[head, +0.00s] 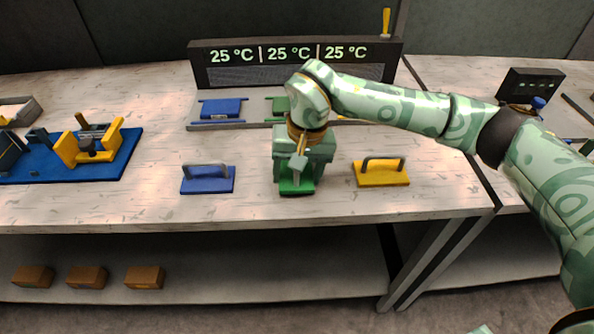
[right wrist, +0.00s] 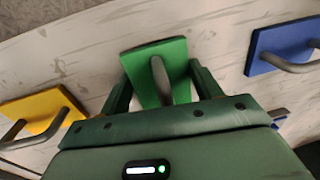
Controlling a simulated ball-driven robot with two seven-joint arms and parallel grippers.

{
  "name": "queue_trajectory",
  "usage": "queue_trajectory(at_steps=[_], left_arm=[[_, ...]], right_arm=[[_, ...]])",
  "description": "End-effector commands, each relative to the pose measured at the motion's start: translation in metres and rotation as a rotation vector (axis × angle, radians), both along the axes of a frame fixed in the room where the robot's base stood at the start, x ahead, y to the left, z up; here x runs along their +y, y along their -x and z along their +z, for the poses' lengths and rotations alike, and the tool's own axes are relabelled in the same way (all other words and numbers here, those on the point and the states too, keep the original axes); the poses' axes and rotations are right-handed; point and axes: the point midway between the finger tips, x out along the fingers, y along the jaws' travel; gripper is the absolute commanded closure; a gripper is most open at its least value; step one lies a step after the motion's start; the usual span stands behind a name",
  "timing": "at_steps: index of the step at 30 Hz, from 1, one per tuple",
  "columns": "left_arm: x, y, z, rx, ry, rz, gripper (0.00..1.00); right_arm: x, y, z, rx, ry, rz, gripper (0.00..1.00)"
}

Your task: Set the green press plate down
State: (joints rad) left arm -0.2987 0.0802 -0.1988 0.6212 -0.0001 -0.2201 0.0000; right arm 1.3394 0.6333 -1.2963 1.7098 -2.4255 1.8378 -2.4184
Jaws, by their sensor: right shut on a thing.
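The green press plate (head: 297,188) is at the front middle of the table, between the other two plates, mostly covered by my right gripper (head: 298,172) in the head view. In the right wrist view the green press plate (right wrist: 150,55) shows flat with its grey handle between the fingers. My right gripper (right wrist: 160,82) is shut on that handle from above. The plate is at or very near the tabletop; I cannot tell whether it touches. My left gripper is not in view.
A blue plate (head: 208,181) stands to the left and a yellow plate (head: 382,174) to the right, each with a handle. Behind are a blue block (head: 220,107) and a green block (head: 277,105) below the temperature display (head: 290,53). A blue fixture base (head: 115,165) lies far left.

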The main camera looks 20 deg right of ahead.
Motion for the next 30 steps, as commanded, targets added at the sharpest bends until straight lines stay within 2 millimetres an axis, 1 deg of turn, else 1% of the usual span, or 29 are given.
queue_trajectory(at_steps=[14, 15, 17, 18, 30], left_arm=[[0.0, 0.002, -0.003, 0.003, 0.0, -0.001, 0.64], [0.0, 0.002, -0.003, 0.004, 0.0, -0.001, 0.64], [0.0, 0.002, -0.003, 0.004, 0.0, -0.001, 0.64], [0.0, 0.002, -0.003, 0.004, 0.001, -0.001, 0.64], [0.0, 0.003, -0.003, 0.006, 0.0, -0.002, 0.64]], right_arm=[[0.0, 0.001, -0.014, 0.003, 0.001, 0.001, 0.79], [0.0, 0.002, -0.016, 0.008, 0.003, 0.002, 0.34], [0.0, 0.002, -0.017, 0.009, 0.004, 0.002, 0.17], [-0.001, 0.002, -0.017, 0.011, 0.004, 0.001, 0.15], [-0.003, 0.002, -0.019, 0.014, 0.006, -0.005, 0.15]])
